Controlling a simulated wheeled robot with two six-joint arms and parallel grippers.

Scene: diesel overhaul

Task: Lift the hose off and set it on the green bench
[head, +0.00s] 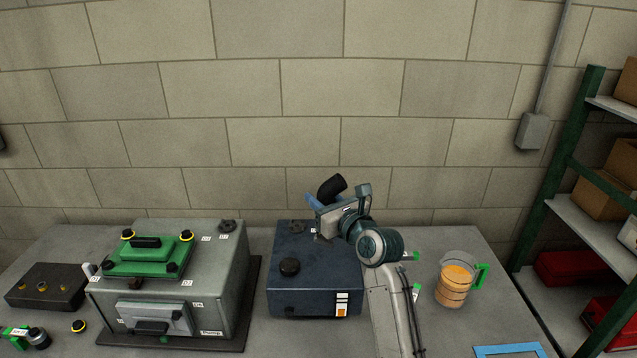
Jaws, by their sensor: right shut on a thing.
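My right gripper (322,212) is above the back right of the dark blue box (315,285), shut on the hose. The hose shows as a short black tube end (332,187) with a blue piece beside it, sticking up past the gripper. The gripper and wrist hide the rest of it, and I cannot tell whether its lower end touches the box. My left gripper is not in view. No green bench can be made out; the worktop (480,250) in view is grey.
A grey engine block (220,285) with a green cover (150,258) stands left of the blue box. A jug of orange liquid (456,280) stands right of my right arm. A dark block (45,287) sits far left. Shelving with boxes (590,185) is at the right.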

